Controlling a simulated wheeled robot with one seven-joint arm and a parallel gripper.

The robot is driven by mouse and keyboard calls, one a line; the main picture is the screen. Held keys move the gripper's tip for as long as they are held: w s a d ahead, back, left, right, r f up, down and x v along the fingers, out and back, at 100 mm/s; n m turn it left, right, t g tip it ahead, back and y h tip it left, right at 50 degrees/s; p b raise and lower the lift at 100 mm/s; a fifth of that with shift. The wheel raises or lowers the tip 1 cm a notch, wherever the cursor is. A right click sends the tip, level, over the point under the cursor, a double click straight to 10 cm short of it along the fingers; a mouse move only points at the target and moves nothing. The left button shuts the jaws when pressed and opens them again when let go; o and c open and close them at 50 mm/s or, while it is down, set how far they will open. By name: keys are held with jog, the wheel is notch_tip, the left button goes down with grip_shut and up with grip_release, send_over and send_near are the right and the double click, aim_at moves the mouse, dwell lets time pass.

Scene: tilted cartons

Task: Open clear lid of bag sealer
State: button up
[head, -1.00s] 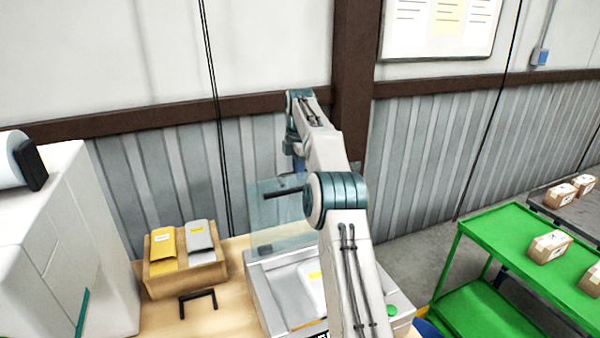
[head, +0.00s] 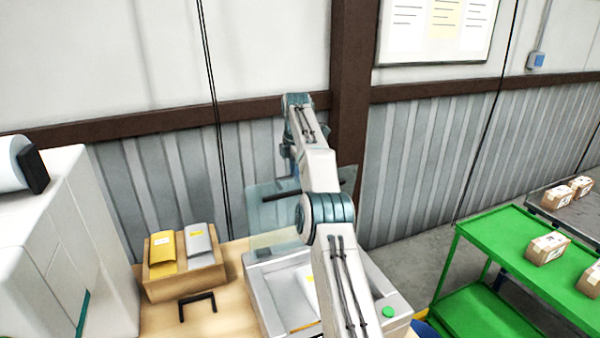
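The bag sealer (head: 265,302) is a light grey box on the wooden table, with a green button (head: 389,312) at its right front. Its clear lid (head: 268,215) stands raised at the back edge, see-through and bluish, with a dark bar (head: 281,196) across it. A white bag with a yellow label (head: 307,284) lies inside the sealer. My arm crosses in front of the sealer and lid. My gripper is hidden behind my arm links, so its fingers and any contact with the lid do not show.
A cardboard box (head: 184,280) holding a yellow and a grey mailer stands left of the sealer, with a black handle-shaped bracket (head: 197,302) before it. A white cabinet (head: 60,250) is at the left. A green cart (head: 510,240) with cartons is at the right.

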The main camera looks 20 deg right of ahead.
jog(key=o, duration=0.3)
jog(key=shift+w+a+f, duration=0.15)
jog(key=shift+w+a, duration=0.05)
jog(key=shift+w, duration=0.35)
jog(key=shift+w+a+f, duration=0.1)
jog(key=shift+w+a, duration=0.05)
jog(key=shift+w, duration=0.35)
jog(key=shift+s+d+r, duration=0.1)
jog(key=shift+s+r, duration=0.15)
jog(key=shift+s, duration=0.05)
jog(key=shift+w, duration=0.1)
jog(key=shift+d, duration=0.1)
jog(key=shift+s+d, duration=0.1)
jog(key=shift+s, duration=0.15)
